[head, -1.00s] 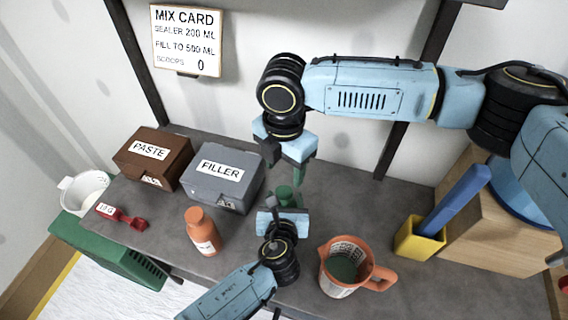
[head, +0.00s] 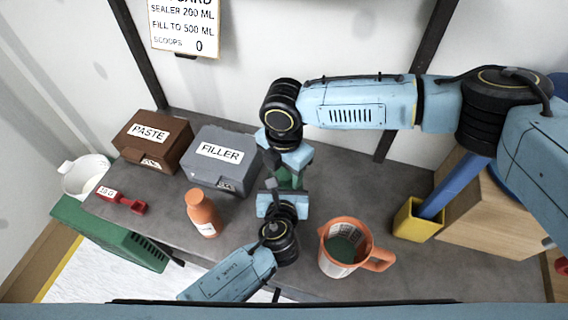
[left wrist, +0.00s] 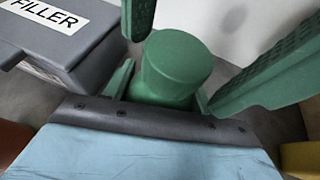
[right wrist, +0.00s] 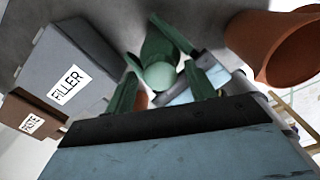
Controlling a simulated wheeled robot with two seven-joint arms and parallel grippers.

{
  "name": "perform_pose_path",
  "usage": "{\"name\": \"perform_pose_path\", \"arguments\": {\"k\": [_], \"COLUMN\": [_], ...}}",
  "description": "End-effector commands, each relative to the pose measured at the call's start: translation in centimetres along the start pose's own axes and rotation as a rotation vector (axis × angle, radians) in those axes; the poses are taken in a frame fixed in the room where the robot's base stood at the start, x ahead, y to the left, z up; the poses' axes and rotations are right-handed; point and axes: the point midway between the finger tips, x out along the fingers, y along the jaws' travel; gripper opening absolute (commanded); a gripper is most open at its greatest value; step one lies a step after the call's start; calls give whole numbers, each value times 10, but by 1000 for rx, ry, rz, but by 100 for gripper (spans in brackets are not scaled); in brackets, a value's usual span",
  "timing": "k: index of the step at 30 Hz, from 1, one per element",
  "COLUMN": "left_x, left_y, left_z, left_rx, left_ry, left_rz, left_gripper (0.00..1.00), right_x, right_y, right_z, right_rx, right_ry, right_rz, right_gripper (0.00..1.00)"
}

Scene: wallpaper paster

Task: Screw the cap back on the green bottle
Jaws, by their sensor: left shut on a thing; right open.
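The green bottle (left wrist: 155,96) stands upright in my left gripper (left wrist: 163,90), which is shut on it from the front. A green cap-like round top (left wrist: 180,62) shows above the bottle's shoulder; I cannot tell how tightly it sits. In the right wrist view the round top (right wrist: 160,75) shows pale green, with the darker bottle (right wrist: 157,42) behind it. My right gripper (right wrist: 160,88) is open, pointing down from above, its green fingers on either side of the top and apart from it. In the head view the grippers mostly hide the bottle.
A grey FILLER box (head: 222,160) and a brown PASTE box (head: 152,143) stand left of the bottle. An orange jug (head: 345,248) and a yellow holder (head: 417,222) stand to the right.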

Motion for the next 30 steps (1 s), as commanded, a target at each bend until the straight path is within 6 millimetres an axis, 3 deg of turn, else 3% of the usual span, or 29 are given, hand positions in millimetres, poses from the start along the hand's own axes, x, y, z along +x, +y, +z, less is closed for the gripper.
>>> {"name": "perform_pose_path", "arguments": {"k": [5,15,23,27,28,30], "left_x": [0,0,0,0,0,0], "left_y": [0,0,0,0,0,0], "left_z": [0,0,0,0,0,0], "left_rx": [0,0,0,0,0,0], "left_ry": [0,0,0,0,0,0], "left_rz": [0,0,0,0,0,0], "left_gripper": [0,0,0,0,0,0], "right_x": [0,0,0,0,0,0], "right_y": [0,0,0,0,0,0], "right_z": [0,0,-1,-1,-1,-1], "right_rx": [0,0,172,164,163,163], "right_ry": [0,0,2,1,1,1], "right_rz": [0,0,-1,-1,0,0], "right_gripper": [54,10,9,9,40,50]}}
